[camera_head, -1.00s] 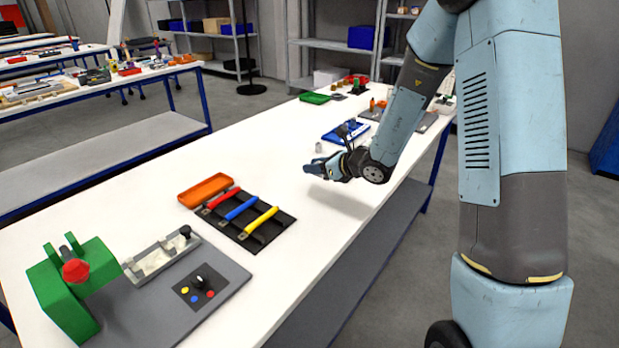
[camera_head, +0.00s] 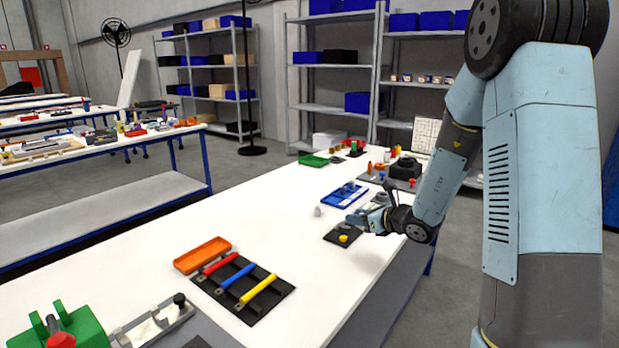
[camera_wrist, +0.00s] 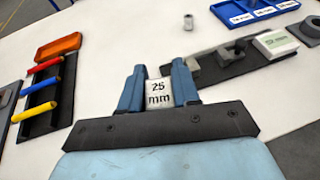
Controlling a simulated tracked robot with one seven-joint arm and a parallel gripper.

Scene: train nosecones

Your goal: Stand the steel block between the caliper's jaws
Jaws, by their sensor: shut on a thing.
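My gripper (camera_wrist: 158,92) is shut on the steel block (camera_wrist: 159,95), a pale block marked "25 mm". The block sits between the two blue fingers and its lower part is hidden by the gripper body. Beyond the fingers in the wrist view lies what looks like the caliper (camera_wrist: 236,60), a long dark bar with grey raised parts and a pale box with a green label. A small grey raised part (camera_wrist: 193,63) at its near left end may be a jaw; the gap is unclear. In the head view my gripper (camera_head: 372,221) is over the table; the block cannot be made out there.
An orange tray (camera_head: 202,255) and a black rack with red, blue and yellow handles (camera_head: 242,284) lie to the left. A small grey metal piece (camera_wrist: 188,21) stands behind the bar. A blue tray (camera_head: 345,194) lies farther back. White table shows free between the rack and my gripper.

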